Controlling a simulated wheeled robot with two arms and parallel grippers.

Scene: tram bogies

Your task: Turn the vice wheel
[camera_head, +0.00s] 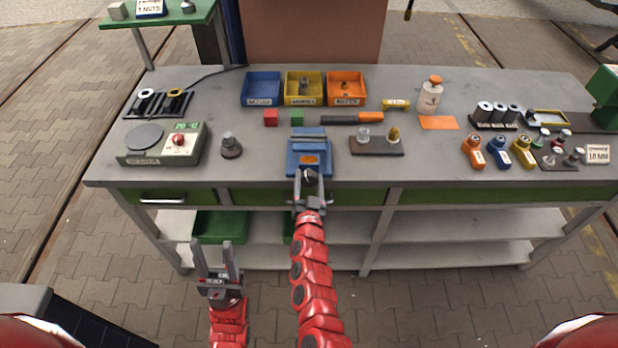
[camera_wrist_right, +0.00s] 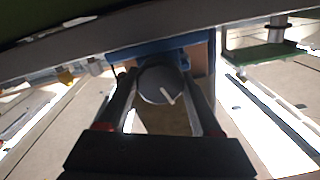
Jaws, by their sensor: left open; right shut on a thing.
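A blue vice (camera_head: 309,153) stands at the front edge of the grey workbench, near its middle. Its dark round wheel (camera_head: 310,175) faces the front edge. In the right wrist view the wheel (camera_wrist_right: 161,85) is a grey disc with a pale mark on it, below the blue vice body (camera_wrist_right: 150,50). My right gripper (camera_head: 310,184) is shut on the wheel, with one finger on each side of it. My left gripper (camera_head: 217,258) is open and empty, low in front of the bench and apart from everything. The right gripper's fingertips are partly hidden.
On the workbench (camera_head: 225,100), a scale (camera_head: 162,144) and a dark knobbed weight (camera_head: 231,146) stand left of the vice. A tray with two items (camera_head: 376,146) is close on the right. Blue, yellow and orange bins (camera_head: 346,88) stand behind. A green drawer front (camera_head: 265,196) runs beneath the edge.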

